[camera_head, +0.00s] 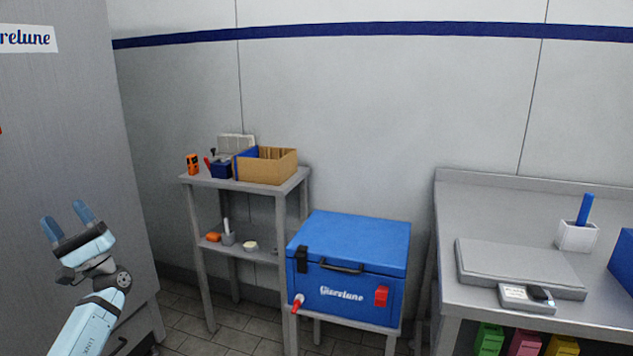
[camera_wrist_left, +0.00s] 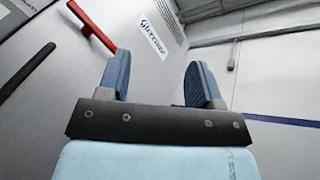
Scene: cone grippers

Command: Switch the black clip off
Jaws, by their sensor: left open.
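The black clip (camera_head: 302,259) is a small dark latch on the front left of a blue box (camera_head: 348,268), across the seam between lid and body. The lid looks closed. Whether the clip is fastened is too small to tell. My left gripper (camera_head: 68,212) is open and empty, raised in front of the grey metal door at the left, well apart from the box. Its two blue fingers (camera_wrist_left: 158,80) show apart in the left wrist view, with nothing between them. My right gripper is not in view.
A red catch (camera_head: 381,296) and a red tap (camera_head: 298,302) are on the box front. A shelf (camera_head: 200,181) with a cardboard box (camera_head: 267,168) stands behind left. A steel table (camera_head: 450,215) with a scale (camera_head: 515,268) stands at right. A red handle (camera_wrist_left: 92,28) shows in the wrist view.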

